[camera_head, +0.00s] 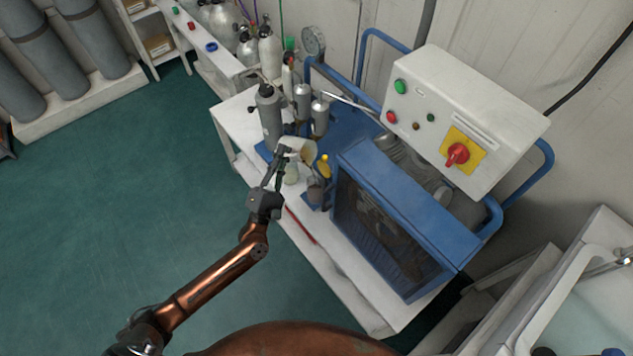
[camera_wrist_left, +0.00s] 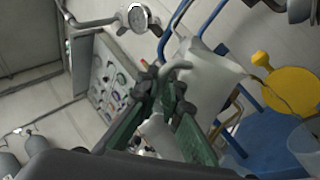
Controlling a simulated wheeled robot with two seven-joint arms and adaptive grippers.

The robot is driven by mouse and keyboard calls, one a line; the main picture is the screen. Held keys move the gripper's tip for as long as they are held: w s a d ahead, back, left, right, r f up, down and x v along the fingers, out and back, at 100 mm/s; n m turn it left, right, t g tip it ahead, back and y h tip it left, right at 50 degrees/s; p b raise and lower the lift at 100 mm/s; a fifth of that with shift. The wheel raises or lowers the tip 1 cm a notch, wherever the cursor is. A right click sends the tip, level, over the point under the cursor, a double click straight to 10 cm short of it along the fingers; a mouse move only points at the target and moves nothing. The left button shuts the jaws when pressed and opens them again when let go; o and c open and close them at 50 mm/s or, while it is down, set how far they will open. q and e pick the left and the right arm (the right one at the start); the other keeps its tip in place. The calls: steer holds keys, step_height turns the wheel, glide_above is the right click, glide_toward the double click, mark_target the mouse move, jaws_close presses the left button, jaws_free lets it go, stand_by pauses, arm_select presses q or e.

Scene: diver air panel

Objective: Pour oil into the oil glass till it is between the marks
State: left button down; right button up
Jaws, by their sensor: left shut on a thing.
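My left gripper (camera_head: 284,156) is shut on a white jug (camera_head: 296,146), gripping it by its handle side above the white bench. The jug looks tilted, with its brownish mouth toward the right. In the left wrist view the fingers (camera_wrist_left: 165,95) close at the handle of the jug (camera_wrist_left: 208,84). A thin brown strand (camera_wrist_left: 276,88) runs from the jug's lip; I cannot tell whether it is flowing oil. A yellow cap (camera_head: 324,166), also in the wrist view (camera_wrist_left: 291,92), stands beside it. A clear cup-like part (camera_wrist_left: 306,146) is probably the oil glass; its marks and level cannot be read.
The blue compressor (camera_head: 400,215) and its control box (camera_head: 465,120) stand right of the jug. Grey cylinders (camera_head: 269,112) and a gauge (camera_head: 313,40) stand behind. The bench front (camera_head: 340,275) is mostly clear, with a red rod (camera_head: 301,226).

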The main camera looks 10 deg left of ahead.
arm_select(q)
steer(key=shift+r, duration=0.1)
arm_select(e)
steer(key=shift+s, duration=0.1)
arm_select(q)
steer(key=shift+r, duration=0.15)
arm_select(e)
steer(key=shift+a+f, duration=0.1)
steer(key=shift+a, duration=0.55)
arm_select(q)
steer(key=shift+s, duration=0.1)
arm_select(e)
steer(key=shift+w+d, duration=0.1)
steer(key=shift+w, duration=0.15)
arm_select(q)
steer(key=shift+d+r+m, duration=0.1)
steer(key=shift+r+m, duration=0.05)
steer(key=shift+m, duration=0.25)
arm_select(e)
steer(key=shift+d, duration=0.55)
